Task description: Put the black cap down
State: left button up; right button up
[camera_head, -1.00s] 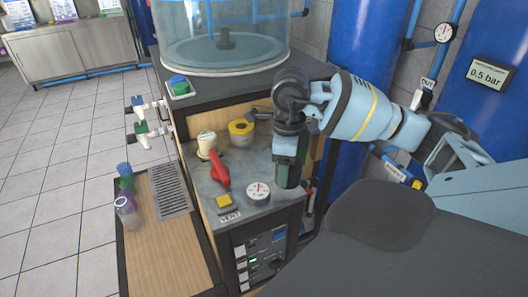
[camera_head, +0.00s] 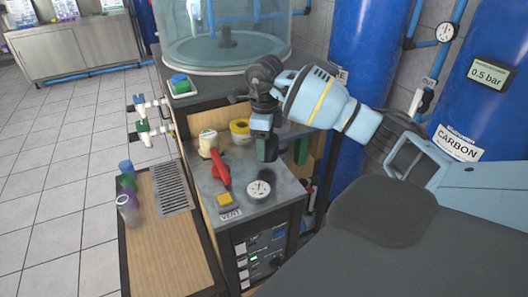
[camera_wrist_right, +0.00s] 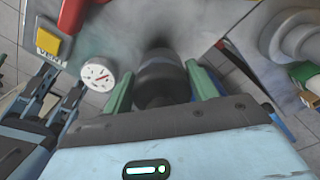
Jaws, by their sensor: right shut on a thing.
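My right gripper (camera_head: 266,150) hangs above the right part of the grey counter top in the head view. In the right wrist view its two green fingers (camera_wrist_right: 160,92) are shut on the black cap (camera_wrist_right: 160,78), one finger on each side. The cap is dark and round, and the grey counter surface shows beyond it. A dark shadow lies on that surface just beyond the cap. The gap between cap and counter is hard to judge. In the head view I cannot tell the cap from the dark gripper parts. My left gripper does not show in the head view.
The counter (camera_head: 236,178) holds a red-handled valve (camera_head: 221,170), a cream-coloured part (camera_head: 208,143), a yellow ring (camera_head: 240,128), a dial gauge (camera_head: 258,190) and a yellow button (camera_head: 225,200). A clear tank (camera_head: 225,30) stands behind. A wooden bench with cups (camera_head: 127,205) is left.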

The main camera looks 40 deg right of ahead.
notch_tip(320, 180, down, 3)
jog(key=shift+w+f, duration=0.1)
jog(key=shift+f, duration=0.2)
jog(key=shift+f, duration=0.2)
jog(key=o, duration=1)
jog(key=shift+r, duration=0.1)
jog(key=shift+c, duration=0.2)
notch_tip(320, 180, up, 12)
jog(key=shift+r, duration=0.15)
